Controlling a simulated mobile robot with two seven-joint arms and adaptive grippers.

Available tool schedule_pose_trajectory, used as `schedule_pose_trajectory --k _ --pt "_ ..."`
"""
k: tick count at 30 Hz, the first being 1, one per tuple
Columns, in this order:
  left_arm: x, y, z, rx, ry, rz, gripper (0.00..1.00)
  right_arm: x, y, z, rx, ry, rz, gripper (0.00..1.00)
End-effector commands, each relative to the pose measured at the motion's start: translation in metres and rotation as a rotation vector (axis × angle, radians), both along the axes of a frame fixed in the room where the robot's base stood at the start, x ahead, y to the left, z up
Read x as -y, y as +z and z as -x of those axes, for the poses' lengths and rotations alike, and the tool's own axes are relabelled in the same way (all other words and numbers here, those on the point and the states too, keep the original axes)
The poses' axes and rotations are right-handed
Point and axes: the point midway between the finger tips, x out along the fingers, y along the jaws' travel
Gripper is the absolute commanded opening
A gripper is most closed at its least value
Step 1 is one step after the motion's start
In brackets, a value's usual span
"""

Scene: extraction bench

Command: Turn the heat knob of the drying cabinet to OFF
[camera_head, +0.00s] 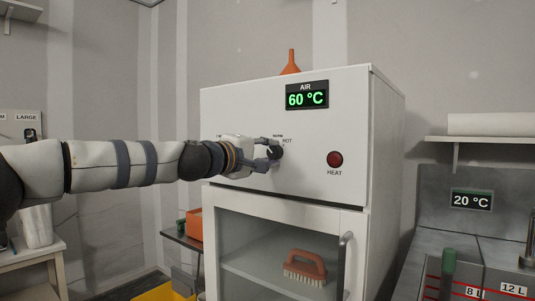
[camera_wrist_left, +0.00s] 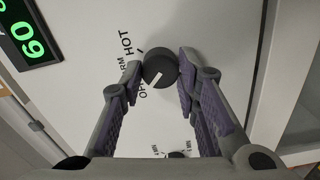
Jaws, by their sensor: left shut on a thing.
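The white drying cabinet (camera_head: 240,110) stands ahead, with a dark round heat knob (camera_head: 275,152) on its front panel. In the left wrist view the knob (camera_wrist_left: 158,66) shows a white pointer line aimed at the lower left, toward the partly covered OFF label (camera_wrist_left: 143,91). The HOT label (camera_wrist_left: 127,44) and part of WARM show beside it. My left gripper (camera_head: 274,151) reaches in from the left and is shut on the knob, one finger on each side. The green display (camera_head: 307,97) reads AIR 60 °C. A dark red HEAT lamp (camera_head: 335,159) is at the right. My right gripper is out of view.
A second dark knob (camera_wrist_left: 177,155) with MIN labels lies near my left gripper. Below is a glass door with a vertical handle (camera_head: 344,265); a brush (camera_head: 306,267) is behind the glass. An orange funnel (camera_head: 290,63) stands on top. A sink bench is at right.

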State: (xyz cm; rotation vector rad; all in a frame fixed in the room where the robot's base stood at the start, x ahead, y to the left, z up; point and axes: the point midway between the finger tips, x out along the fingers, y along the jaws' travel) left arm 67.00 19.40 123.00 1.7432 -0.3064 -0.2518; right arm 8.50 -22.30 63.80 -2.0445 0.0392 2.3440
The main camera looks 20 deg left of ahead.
Motion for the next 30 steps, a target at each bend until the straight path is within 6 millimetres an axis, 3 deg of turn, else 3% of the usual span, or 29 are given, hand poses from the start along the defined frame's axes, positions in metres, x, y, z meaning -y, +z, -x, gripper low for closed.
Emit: schedule_pose_trajectory --k 14,15,17,26,30 --pt "0.002 -0.003 0.000 -0.008 -0.004 0.011 0.01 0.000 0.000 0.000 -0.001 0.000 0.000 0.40" --pt "0.002 -0.003 0.000 -0.008 -0.005 0.011 0.34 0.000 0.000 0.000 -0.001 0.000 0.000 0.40" --pt "0.002 -0.003 0.000 -0.008 -0.004 0.011 0.47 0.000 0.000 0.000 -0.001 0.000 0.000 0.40" --pt "0.000 -0.001 0.001 -0.005 -0.002 0.011 0.49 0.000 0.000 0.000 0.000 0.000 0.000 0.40" --pt "-0.007 0.001 0.016 -0.005 -0.001 0.012 0.49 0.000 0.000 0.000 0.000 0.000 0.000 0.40"
